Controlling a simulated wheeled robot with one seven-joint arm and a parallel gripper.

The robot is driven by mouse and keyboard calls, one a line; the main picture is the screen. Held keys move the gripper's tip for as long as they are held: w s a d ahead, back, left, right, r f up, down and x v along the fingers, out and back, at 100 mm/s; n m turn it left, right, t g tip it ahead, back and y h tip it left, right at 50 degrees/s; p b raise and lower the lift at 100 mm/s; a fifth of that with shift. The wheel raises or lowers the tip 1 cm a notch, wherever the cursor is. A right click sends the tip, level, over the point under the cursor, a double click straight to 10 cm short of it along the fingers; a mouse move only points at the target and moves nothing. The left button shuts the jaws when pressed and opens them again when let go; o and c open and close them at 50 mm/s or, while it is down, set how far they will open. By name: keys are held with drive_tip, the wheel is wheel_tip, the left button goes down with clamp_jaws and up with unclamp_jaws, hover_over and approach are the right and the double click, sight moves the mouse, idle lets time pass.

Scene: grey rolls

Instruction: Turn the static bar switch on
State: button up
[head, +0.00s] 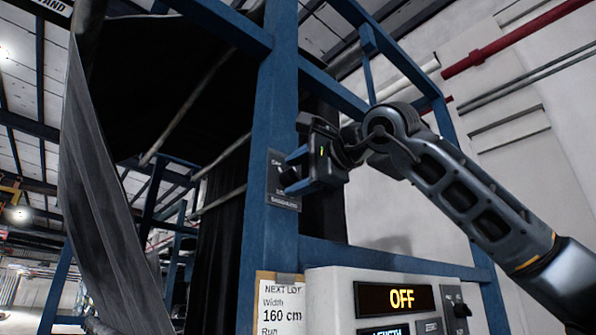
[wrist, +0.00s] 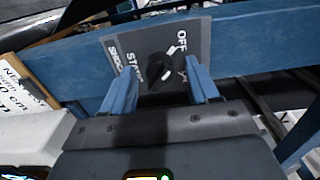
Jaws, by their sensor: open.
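The static bar switch is a black rotary knob (wrist: 158,74) on a dark grey plate (wrist: 113,49), fixed to a blue post. The plate also shows in the head view (head: 284,200), with the knob (head: 288,178) partly hidden by my gripper. The knob's white mark points toward the word OFF on the plate. My gripper (head: 293,171) is open, its two blue fingers on either side of the knob. In the wrist view my gripper (wrist: 162,68) has the knob between its fingers; whether they touch it I cannot tell.
A paper card (head: 281,303) reading "NEXT LOT" hangs on the post. Blue frame beams (head: 385,258) surround the post. Dark grey sheet (head: 100,200) hangs at left.

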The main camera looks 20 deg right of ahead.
drive_tip(key=c, duration=1)
drive_tip(key=shift+c, duration=0.2)
drive_tip(key=shift+f+m+b, duration=0.15)
drive_tip(key=shift+m+b, duration=0.15)
drive_tip(key=shift+b, duration=0.15)
drive_tip(key=m+b, duration=0.2)
drive_tip(key=b, duration=0.1)
drive_tip(key=shift+f, duration=0.15)
drive_tip(key=m+b, duration=0.5)
drive_tip(key=m, duration=0.1)
drive_tip(key=m+b, duration=0.4)
drive_tip(key=m, duration=0.1)
drive_tip(key=shift+b, duration=0.35)
drive_tip(key=shift+r+m+b, duration=0.2)
drive_tip(key=shift+m+b, duration=1.05)
drive_tip(key=shift+m, duration=0.85)
